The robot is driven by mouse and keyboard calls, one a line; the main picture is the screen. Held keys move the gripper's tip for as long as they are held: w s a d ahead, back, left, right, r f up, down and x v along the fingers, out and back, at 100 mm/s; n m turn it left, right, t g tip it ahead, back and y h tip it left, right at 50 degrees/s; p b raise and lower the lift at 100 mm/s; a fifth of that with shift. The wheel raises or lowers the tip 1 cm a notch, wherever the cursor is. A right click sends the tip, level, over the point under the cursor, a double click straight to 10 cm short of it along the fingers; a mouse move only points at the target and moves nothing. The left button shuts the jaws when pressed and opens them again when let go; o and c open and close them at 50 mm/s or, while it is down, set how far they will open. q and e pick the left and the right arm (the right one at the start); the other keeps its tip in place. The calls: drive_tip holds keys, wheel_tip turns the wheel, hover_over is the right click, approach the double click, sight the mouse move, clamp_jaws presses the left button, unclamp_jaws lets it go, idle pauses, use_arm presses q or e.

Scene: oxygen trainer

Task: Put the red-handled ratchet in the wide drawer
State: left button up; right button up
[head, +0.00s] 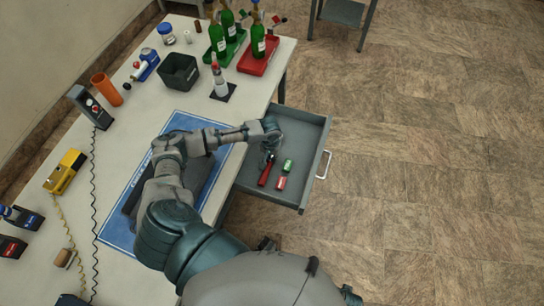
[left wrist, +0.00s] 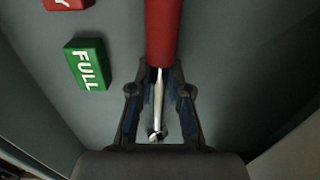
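The red-handled ratchet (head: 265,174) is inside the outline of the open wide grey drawer (head: 310,135), near its left side. In the left wrist view, its red handle (left wrist: 163,30) runs up out of the picture and its metal shaft and head point toward my palm. My left gripper (head: 269,151) is over the drawer; in the left wrist view its fingertips (left wrist: 161,72) close in on both sides of the handle's lower end. I cannot tell whether the ratchet touches the drawer floor. My right gripper is not in view.
A green block (head: 288,165) marked FULL and a red block (head: 281,183) lie in the drawer beside the ratchet. A blue mat (head: 118,228) with a dark tray, partly hidden by my arm, lies on the table. Bottles and a dark bin (head: 179,72) stand farther back.

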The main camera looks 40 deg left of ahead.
use_arm(q)
drive_tip(key=o, duration=0.4)
drive_tip(key=shift+a, duration=0.3)
drive_tip(key=shift+s+a+f, duration=0.1)
drive_tip(key=shift+a+f, duration=0.1)
drive_tip(key=shift+a, duration=0.65)
drive_tip(key=shift+d, duration=0.7)
drive_tip(key=shift+d+r, duration=0.15)
drive_tip(key=shift+a+r, duration=0.25)
drive_tip(key=shift+r, duration=0.15)
drive_tip(key=r, duration=0.2)
drive_tip(key=a+r+p, duration=0.1)
drive_tip(key=r, duration=0.2)
drive_tip(key=shift+r, duration=0.1)
drive_tip(key=shift+d+r+p, duration=0.1)
drive_tip(key=shift+r+p, duration=0.6)
drive_tip(key=shift+r, duration=2.4)
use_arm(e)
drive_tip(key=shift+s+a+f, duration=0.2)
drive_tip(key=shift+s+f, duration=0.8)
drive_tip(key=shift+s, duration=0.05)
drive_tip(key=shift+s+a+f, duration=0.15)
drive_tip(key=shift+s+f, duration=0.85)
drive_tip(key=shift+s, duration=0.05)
